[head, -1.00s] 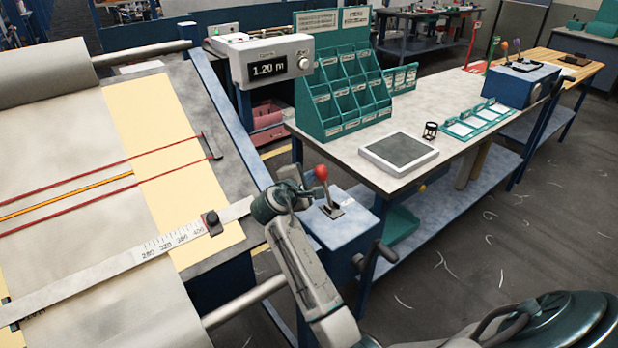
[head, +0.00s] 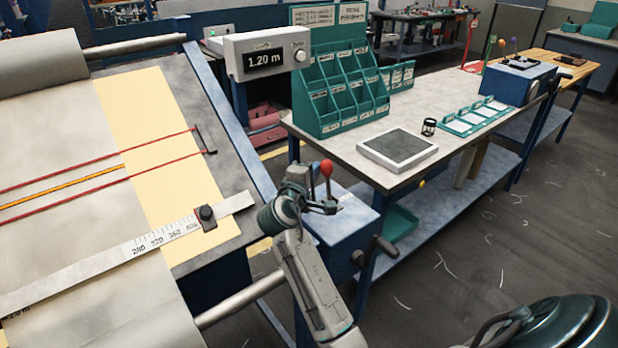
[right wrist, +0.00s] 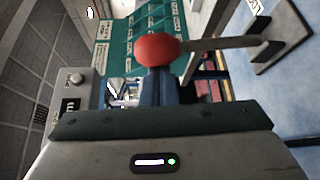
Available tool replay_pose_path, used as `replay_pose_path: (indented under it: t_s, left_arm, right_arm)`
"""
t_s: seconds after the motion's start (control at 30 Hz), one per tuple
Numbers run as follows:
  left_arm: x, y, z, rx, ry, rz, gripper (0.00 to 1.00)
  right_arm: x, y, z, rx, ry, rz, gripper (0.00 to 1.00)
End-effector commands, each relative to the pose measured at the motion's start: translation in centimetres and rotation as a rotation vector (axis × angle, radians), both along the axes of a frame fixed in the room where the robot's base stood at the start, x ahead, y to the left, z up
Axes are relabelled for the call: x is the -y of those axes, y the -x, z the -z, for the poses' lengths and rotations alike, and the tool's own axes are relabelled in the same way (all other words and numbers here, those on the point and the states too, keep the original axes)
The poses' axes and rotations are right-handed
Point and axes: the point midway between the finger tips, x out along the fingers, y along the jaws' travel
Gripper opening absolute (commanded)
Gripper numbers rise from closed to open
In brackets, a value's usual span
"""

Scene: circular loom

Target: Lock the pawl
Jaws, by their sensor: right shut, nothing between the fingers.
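The pawl lever has a red ball knob (head: 326,168) and stands on the blue box (head: 350,235) beside the loom. In the right wrist view the knob (right wrist: 158,48) is just beyond my fingertips, with its metal shaft (right wrist: 215,44) running right to a base plate (right wrist: 275,38). My right gripper (head: 315,172) is shut and empty, right beside the knob on its left in the head view. I cannot tell whether it touches the knob or shaft. The lever's foot is partly hidden by my gripper. My left gripper is out of view.
A crank handle (head: 384,245) sticks out from the box front. The loom bed with a ruler (head: 150,243) lies left. A display reading 1.20 m (head: 266,60) and a green bin rack (head: 338,92) stand behind. The table (head: 400,175) lies right.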

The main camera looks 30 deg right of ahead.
Motion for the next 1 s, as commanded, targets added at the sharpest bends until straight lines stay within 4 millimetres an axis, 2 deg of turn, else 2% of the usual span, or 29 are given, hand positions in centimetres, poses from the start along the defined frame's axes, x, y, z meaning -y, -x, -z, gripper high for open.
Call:
replay_pose_path:
  t_s: [0.03,0.1,0.3,0.57,0.77,1.0]
  left_arm:
    - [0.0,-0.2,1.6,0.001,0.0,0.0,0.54]
    - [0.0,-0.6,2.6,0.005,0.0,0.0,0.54]
    - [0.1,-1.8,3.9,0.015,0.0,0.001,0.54]
    - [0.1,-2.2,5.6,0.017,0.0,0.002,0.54]
    - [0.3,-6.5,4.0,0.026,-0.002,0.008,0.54]
    - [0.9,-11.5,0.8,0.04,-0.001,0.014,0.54]
  right_arm:
    - [0.1,0.5,0.7,0.046,-0.002,0.001,0.0]
    - [0.1,1.2,0.6,0.109,-0.006,0.002,0.0]
    - [0.2,2.3,0.1,0.222,-0.016,0.001,0.0]
    - [0.3,3.2,0.0,0.316,-0.025,0.0,0.0]
    - [0.3,4.0,0.1,0.389,-0.029,0.001,0.0]
    - [0.4,5.0,0.2,0.491,-0.038,0.001,0.0]
